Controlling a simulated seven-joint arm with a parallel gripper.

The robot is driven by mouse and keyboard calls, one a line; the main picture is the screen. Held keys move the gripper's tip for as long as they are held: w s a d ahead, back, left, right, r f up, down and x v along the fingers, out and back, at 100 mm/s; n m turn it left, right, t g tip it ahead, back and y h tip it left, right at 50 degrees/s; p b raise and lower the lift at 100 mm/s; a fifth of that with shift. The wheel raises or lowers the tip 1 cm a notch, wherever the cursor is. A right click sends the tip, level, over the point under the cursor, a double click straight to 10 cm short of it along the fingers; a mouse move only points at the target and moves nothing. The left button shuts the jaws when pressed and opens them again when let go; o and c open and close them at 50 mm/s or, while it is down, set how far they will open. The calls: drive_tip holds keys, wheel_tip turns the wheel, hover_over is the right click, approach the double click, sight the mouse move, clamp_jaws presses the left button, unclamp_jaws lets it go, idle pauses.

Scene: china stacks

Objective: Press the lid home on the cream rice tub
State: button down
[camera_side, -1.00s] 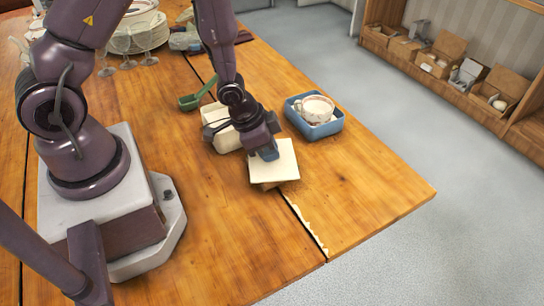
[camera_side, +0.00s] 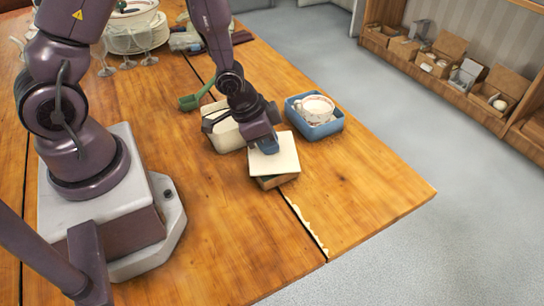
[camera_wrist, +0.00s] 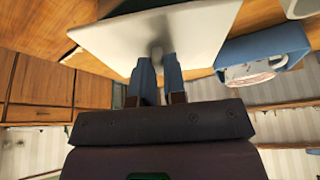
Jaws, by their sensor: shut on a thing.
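The cream rice tub (camera_side: 229,138) stands on the table just left of my gripper, its top partly hidden by my wrist. A flat, square cream lid (camera_side: 285,153) is in my gripper (camera_side: 268,147), whose jaws are shut on it near its middle. In the wrist view the lid (camera_wrist: 190,30) spreads beyond the fingertips (camera_wrist: 158,78); the exact grip point is blurred. The lid is to the right of the tub and apart from it, over a small book-like block (camera_side: 277,181). I cannot tell how wide the gap between lid and block is.
A blue tray (camera_side: 321,131) with a white patterned cup (camera_side: 315,108) is close on the right. A green scoop (camera_side: 190,102) lies behind the tub. Plates (camera_side: 130,38) and glasses (camera_side: 103,60) stand at the back left. The front right tabletop is clear.

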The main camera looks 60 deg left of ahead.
drive_tip(key=shift+r, duration=1.6)
drive_tip(key=shift+n+y, duration=0.3)
drive_tip(key=shift+n, duration=0.3)
drive_tip(key=a, duration=0.3)
drive_tip(key=a+r, duration=0.1)
drive_tip(key=a, duration=0.1)
drive_tip(key=shift+w+a, duration=0.2)
drive_tip(key=shift+w, duration=0.05)
drive_tip(key=s+a+r+n+y, duration=0.1)
drive_tip(key=s+a+r+n, duration=0.2)
drive_tip(key=a, duration=0.7)
drive_tip(key=shift+s+a+r, duration=0.15)
drive_tip(key=shift+s+r, duration=0.55)
drive_tip(key=shift+s, duration=0.1)
drive_tip(key=shift+f, duration=2.9)
drive_tip(key=shift+f, duration=0.75)
